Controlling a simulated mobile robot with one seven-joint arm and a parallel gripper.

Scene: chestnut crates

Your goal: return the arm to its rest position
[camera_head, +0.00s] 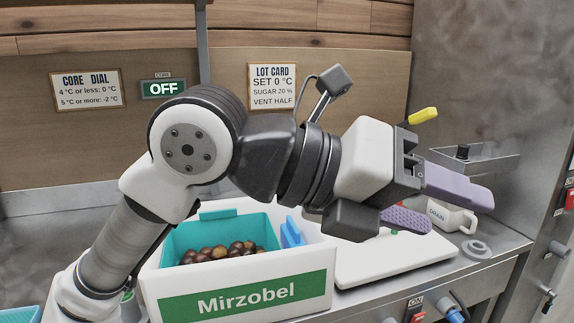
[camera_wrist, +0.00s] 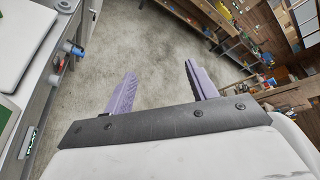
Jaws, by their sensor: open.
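My arm reaches across the head view from lower left to the right, over the counter. My gripper (camera_head: 460,213) has two purple fingers that stand apart with nothing between them. They point to the right, above the right part of the counter. In the wrist view my gripper (camera_wrist: 160,72) is also open and empty, with bare grey floor beyond the fingers. No held object shows in either view.
A white crate labelled Mirzobel (camera_head: 246,296) stands under my arm, with a teal bin (camera_head: 190,240) of chestnuts in it. A white board (camera_head: 385,262) and a white DRAIN mug (camera_head: 452,216) are on the right. The floor (camera_wrist: 150,45) is clear beside the counter.

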